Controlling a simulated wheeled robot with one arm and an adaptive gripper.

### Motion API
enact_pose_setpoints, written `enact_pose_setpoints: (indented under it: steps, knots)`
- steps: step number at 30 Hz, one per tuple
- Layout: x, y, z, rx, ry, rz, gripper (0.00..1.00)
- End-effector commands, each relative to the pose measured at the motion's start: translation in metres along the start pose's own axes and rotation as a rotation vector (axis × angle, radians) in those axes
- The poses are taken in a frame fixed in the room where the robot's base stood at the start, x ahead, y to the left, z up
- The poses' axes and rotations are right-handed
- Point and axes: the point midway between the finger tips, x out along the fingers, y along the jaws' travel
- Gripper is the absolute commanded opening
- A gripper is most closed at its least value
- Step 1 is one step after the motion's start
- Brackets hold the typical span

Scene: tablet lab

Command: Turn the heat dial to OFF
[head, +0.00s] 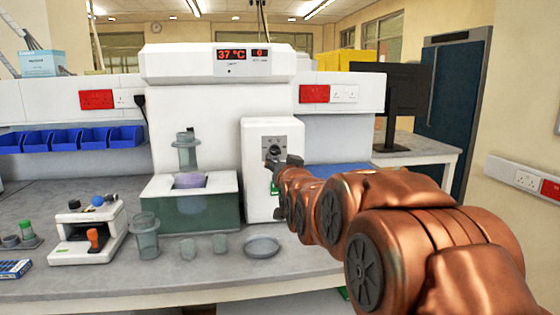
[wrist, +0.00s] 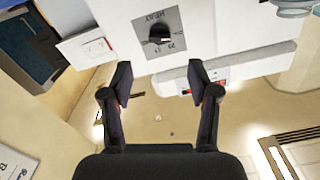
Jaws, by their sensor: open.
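The heat dial (head: 273,150) is a dark round knob on a grey plate, on the front of a white box (head: 263,185). In the wrist view the plate shows upside down with the lettering HEAT, and the knob (wrist: 160,34) has a small pale mark. I cannot read its exact setting. My gripper (wrist: 160,78) is open and empty, its two dark fingers apart with the knob beyond their tips, not between them. In the head view my copper arm reaches from the right, and the gripper (head: 290,162) is small and close to the dial, partly hidden by the arm.
A display (head: 242,54) above reads 37 °C and 0. A green-glass bath (head: 190,205) stands left of the box. A beaker (head: 145,235), a shallow dish (head: 262,247) and a white instrument (head: 88,228) stand on the grey bench (head: 210,275).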

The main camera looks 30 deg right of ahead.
Motion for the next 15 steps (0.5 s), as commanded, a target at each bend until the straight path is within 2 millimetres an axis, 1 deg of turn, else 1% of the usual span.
enact_pose_setpoints:
  steps: [1, 6, 10, 15]
  knots:
    - [-0.006, 0.000, 0.000, 0.000, 0.000, 0.000, 0.60]
    - [-0.021, 0.000, 0.000, 0.000, -0.001, 0.000, 0.60]
    - [-0.027, 0.000, 0.001, 0.000, -0.002, 0.000, 0.60]
    - [-0.030, 0.000, 0.001, 0.000, -0.002, 0.000, 0.60]
